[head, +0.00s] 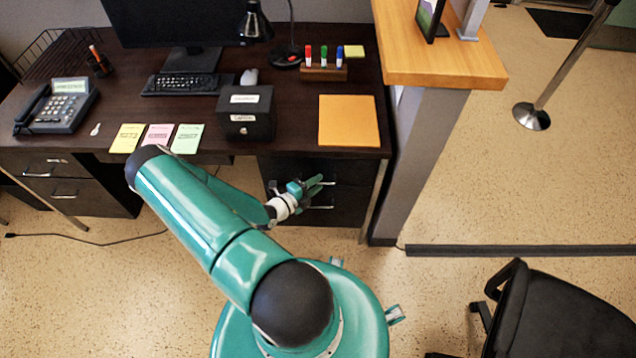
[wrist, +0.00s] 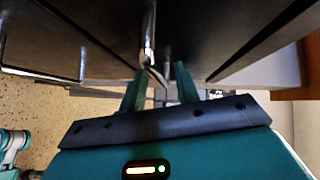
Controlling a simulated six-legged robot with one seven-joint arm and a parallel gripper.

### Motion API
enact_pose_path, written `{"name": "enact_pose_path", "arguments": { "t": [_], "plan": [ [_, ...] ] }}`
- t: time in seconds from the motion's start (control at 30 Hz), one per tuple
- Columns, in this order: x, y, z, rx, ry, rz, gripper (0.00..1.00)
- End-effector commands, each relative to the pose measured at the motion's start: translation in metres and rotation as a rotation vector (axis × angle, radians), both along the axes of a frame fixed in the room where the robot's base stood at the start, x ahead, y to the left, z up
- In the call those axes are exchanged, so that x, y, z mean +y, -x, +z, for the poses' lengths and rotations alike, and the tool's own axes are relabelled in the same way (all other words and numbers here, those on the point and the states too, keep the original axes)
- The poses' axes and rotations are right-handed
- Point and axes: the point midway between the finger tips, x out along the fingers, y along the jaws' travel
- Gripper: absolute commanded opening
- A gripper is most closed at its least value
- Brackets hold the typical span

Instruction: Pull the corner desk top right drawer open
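The dark corner desk (head: 300,105) has a right drawer stack below its top. The top right drawer (head: 350,172) looks flush with the stack, though my gripper covers part of its front. My gripper (head: 318,184) is at this front, near the upper handle. In the wrist view, my gripper (wrist: 160,76) has its two green fingers apart. A metal bar handle (wrist: 149,38) runs toward the gap between them, its near end close to the left fingertip. I cannot tell whether it touches the fingers. A lower handle (head: 320,207) shows below my gripper.
A black box (head: 246,114), notes and an orange folder (head: 347,120) lie on the desk. A wood-topped counter (head: 440,50) borders it on the right. An office chair (head: 560,315) stands at lower right. A cable (head: 85,240) lies on the floor at left.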

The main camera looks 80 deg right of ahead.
Motion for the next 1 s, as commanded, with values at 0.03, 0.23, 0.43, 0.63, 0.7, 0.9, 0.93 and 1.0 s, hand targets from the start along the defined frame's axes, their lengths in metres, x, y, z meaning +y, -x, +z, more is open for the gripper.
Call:
{"name": "enact_pose_path", "arguments": {
  "t": [0.03,0.23,0.43,0.63,0.7,0.9,0.93,1.0],
  "plan": [
    [-0.0038,0.0034,-0.0008,0.000,0.000,-0.002,0.31],
    [-0.0097,0.0070,-0.0016,0.001,0.000,0.000,0.31],
    [-0.0094,0.0067,-0.0015,0.001,0.000,0.000,0.26],
    [-0.0093,0.0065,-0.0015,0.001,0.001,0.000,0.00],
    [-0.0092,0.0065,-0.0015,0.001,0.001,0.000,0.00],
    [-0.0080,0.0055,-0.0015,0.000,0.000,0.000,0.00],
    [-0.0073,0.0051,-0.0015,0.000,0.000,0.000,0.00],
    [-0.0049,0.0035,-0.0016,0.000,0.000,0.000,0.00]
  ]
}}
